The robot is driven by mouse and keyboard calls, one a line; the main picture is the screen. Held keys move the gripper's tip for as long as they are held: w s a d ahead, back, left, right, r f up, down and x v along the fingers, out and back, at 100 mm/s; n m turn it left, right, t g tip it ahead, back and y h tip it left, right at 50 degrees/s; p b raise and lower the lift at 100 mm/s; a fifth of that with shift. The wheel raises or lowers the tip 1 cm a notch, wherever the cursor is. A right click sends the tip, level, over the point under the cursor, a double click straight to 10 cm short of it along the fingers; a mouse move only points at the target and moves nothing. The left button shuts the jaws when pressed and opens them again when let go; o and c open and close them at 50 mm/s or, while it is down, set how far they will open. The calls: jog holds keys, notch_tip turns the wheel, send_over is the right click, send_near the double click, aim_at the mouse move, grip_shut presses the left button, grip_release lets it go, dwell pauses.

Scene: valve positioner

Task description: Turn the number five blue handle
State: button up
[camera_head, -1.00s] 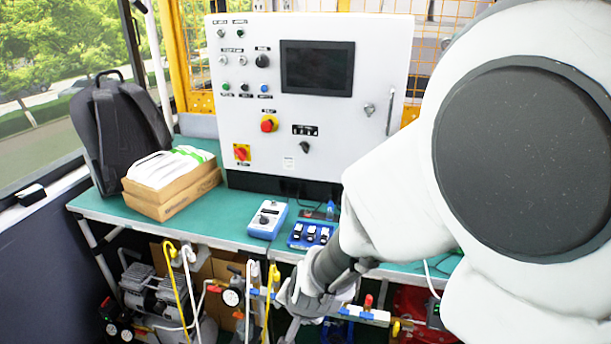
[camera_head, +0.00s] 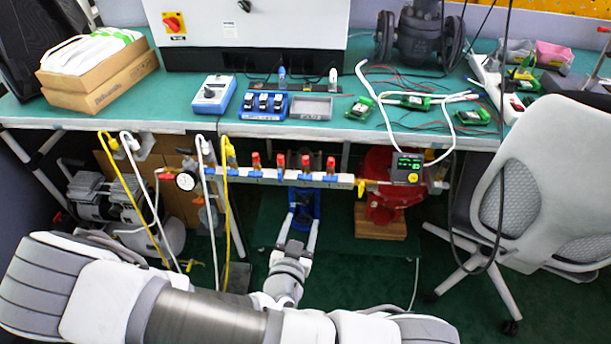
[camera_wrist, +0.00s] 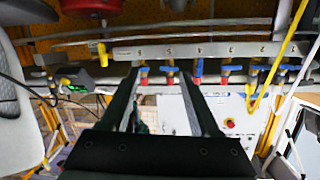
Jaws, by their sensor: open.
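A row of valves with blue handles and red fittings sits on a pale manifold bar (camera_head: 345,181) below the bench edge. The wrist view shows the bar (camera_wrist: 220,50) upside down, with small number labels; the one above a blue handle (camera_wrist: 170,71) looks like a five, but is hard to read. My gripper (camera_head: 301,222) is open and empty, below and in front of the bar. In the wrist view my gripper (camera_wrist: 160,78) has its fingers spread on either side of that handle in the picture; no contact shows.
Yellow (camera_head: 226,205) and white hoses hang at the manifold's left. A gauge (camera_head: 186,181) and a green-lit display (camera_head: 408,166) sit at its ends. The bench (camera_head: 350,130) overhangs above. An office chair (camera_head: 545,180) stands right; a compressor (camera_head: 115,205) stands left.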

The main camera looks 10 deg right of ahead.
aim_at(305, 174)
jog(key=w+d+t+b, duration=0.1)
jog(key=w, duration=0.4)
jog(key=w+d+n+t+b, duration=0.1)
jog(key=w+d, duration=0.1)
jog(key=w, duration=0.4)
jog(key=w+d+r+t+b, duration=0.1)
jog(key=w+d, duration=0.1)
jog(key=w, duration=0.3)
jog(key=shift+w+r+n+y, duration=0.1)
jog(key=shift+w+n+y, duration=0.15)
jog(key=shift+n+y, duration=0.15)
grip_shut()
jog(key=shift+n, duration=0.6)
grip_release()
